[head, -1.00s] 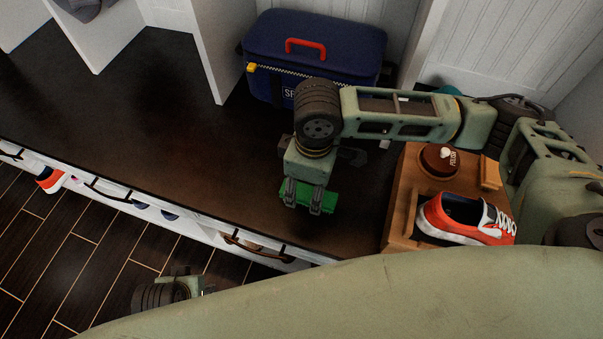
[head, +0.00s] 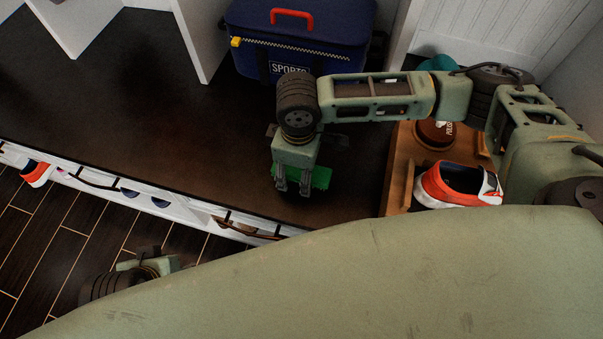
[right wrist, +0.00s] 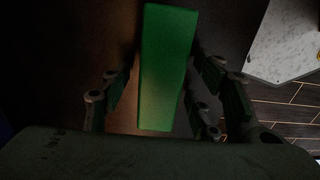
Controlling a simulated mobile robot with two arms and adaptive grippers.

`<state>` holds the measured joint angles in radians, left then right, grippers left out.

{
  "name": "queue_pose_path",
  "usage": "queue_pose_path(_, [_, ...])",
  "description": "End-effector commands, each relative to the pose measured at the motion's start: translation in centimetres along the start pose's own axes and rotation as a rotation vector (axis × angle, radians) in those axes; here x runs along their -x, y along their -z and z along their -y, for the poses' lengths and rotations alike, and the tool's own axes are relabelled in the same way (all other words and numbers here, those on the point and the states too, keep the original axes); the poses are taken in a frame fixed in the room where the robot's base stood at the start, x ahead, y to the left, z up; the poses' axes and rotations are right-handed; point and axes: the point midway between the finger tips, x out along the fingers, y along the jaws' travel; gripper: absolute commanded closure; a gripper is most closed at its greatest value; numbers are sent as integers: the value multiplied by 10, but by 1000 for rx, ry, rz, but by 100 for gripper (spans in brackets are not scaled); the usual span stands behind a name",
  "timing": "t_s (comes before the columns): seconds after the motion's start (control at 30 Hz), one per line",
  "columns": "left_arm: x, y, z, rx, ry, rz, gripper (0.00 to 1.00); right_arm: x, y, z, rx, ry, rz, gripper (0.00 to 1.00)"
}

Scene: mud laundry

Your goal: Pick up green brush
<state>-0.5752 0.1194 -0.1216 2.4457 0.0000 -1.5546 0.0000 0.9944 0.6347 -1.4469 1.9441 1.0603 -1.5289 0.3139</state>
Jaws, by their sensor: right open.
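The green brush (head: 320,177) lies on the dark bench top, partly hidden behind my right gripper in the head view. My right gripper (head: 293,190) points down over it, with its fingers in front of the green block. In the right wrist view the brush (right wrist: 165,75) runs lengthwise between the open fingers of my right gripper (right wrist: 158,105), with a gap on each side. Its bristles do not show. My left arm shows at the lower left of the head view, low over the floor; its fingertips are not visible.
A blue sports bag (head: 300,40) with a red handle stands behind my right arm. A wooden shoe-polish box (head: 398,180) and an orange-and-white shoe (head: 440,188) are to the right. The dark bench top (head: 120,100) is clear to the left. Drawers line its front edge.

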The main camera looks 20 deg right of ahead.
Motion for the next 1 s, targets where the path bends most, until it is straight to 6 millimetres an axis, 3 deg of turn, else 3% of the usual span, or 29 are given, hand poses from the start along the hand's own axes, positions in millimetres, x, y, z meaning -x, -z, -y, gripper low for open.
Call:
queue_pose_path(0.33, [5,0,0,0,1,-1,60,-3,0,0,1,0,0,45])
queue_pose_path(0.9, [5,0,0,0,1,-1,60,-3,0,0,1,0,0,95])
queue_pose_path(1.0, [5,0,0,0,1,-1,60,-3,0,0,1,0,0,99])
